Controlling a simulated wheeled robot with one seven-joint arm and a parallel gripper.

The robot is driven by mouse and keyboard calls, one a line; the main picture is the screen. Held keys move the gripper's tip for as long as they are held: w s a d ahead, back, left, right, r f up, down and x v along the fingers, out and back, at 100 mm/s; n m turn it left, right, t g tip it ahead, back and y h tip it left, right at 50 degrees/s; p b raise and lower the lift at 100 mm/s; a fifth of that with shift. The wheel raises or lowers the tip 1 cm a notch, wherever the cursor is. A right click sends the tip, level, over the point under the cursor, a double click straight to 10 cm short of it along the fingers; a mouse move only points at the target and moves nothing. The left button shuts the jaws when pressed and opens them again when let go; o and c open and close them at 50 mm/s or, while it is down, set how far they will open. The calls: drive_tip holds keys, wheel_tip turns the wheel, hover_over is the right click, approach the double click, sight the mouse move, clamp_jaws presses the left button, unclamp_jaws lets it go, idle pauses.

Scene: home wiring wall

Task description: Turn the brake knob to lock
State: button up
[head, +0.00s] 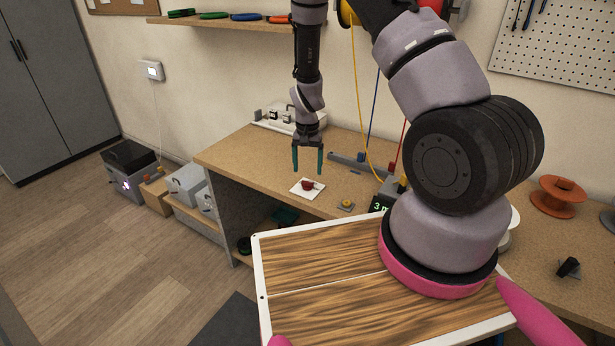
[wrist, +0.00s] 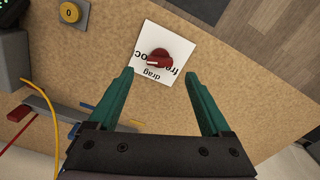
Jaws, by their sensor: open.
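The brake knob (head: 308,185) is a small dark red knob on a white label plate (head: 299,190) near the bench's front edge. In the wrist view the red knob (wrist: 160,59) has a white pointer line aimed left. The white plate (wrist: 152,37) carries black print; "drag" is readable below the knob, and the other words are partly covered by it. My gripper (head: 308,172) points down above the plate. Its teal fingers are apart and empty. In the wrist view my gripper (wrist: 160,82) has the knob just beyond and between its fingertips, not touching.
A yellow button (wrist: 69,12) on a grey base stands beside the plate. A display box (head: 382,203), a grey rail (head: 350,161) with coloured blocks and hanging yellow, blue and red wires lie to the right. A white device (head: 287,117) stands behind.

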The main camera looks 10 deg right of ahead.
drive_tip(key=shift+r, duration=2.8)
wheel_tip(320, 180, up, 12)
drive_tip(key=t+y, duration=0.1)
hover_over(309, 182)
drive_tip(key=s+d+r+t+y, duration=0.1)
drive_tip(key=s+r, duration=0.1)
drive_tip(key=r, duration=0.5)
drive_tip(key=s+d+r+t, duration=0.1)
drive_tip(key=s+r, duration=0.2)
drive_tip(key=r, duration=0.4)
drive_tip(key=s+d+r+t, duration=0.3)
drive_tip(key=s+r+t, duration=0.1)
drive_tip(key=s+r, duration=1.1)
drive_tip(key=s, duration=0.4)
drive_tip(key=shift+r+n, duration=0.15)
drive_tip(key=shift+n, duration=0.25)
